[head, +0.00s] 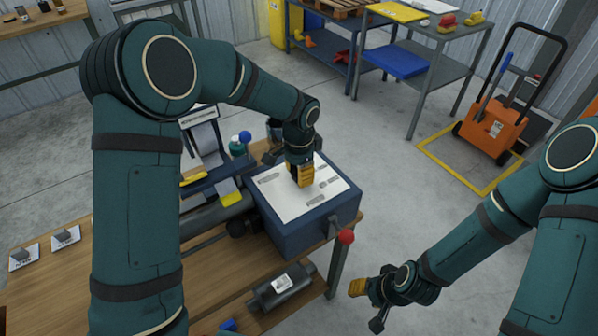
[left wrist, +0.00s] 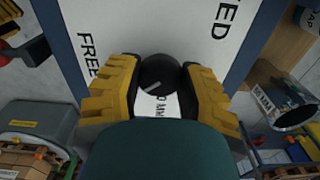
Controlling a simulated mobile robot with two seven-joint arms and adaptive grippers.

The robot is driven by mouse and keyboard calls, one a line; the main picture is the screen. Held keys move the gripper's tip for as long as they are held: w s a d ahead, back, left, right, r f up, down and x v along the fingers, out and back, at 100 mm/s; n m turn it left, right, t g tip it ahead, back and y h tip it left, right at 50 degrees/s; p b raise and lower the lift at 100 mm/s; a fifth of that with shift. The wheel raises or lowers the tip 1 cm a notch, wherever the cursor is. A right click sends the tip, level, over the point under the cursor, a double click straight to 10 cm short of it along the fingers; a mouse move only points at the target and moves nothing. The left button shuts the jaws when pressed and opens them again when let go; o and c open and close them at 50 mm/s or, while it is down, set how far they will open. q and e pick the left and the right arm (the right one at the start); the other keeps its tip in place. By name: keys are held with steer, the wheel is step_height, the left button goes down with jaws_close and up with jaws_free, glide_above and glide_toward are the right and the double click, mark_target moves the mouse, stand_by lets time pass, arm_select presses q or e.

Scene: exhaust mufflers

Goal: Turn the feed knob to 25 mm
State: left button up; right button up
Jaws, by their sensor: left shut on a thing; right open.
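The feed knob (left wrist: 158,72) is round and black with a pale pointer line, which slants toward the lower left in the left wrist view. It sits on a white panel (head: 328,187) on top of a blue machine box (head: 293,234). My left gripper (head: 301,183) reaches down onto this panel and hides the knob in the head view. In the left wrist view its yellow fingers (left wrist: 160,84) are shut on the knob from both sides. Printed "MM" shows below the knob; the full scale is hidden. My right gripper (head: 370,298) is open and empty, beside the bench.
The box stands on a wooden bench (head: 226,286). A red-balled lever (head: 346,237) sticks out at its right front. A muffler (head: 283,285) lies on the bench in front. An orange cart (head: 495,130) stands on the floor at back right; the floor between is clear.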

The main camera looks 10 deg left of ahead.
arm_select(q)
steer(key=shift+f+n, duration=0.1)
steer(key=shift+n, duration=0.3)
steer(key=o, duration=1.2)
steer(key=shift+o, duration=0.2)
step_height(320, 180, up, 12)
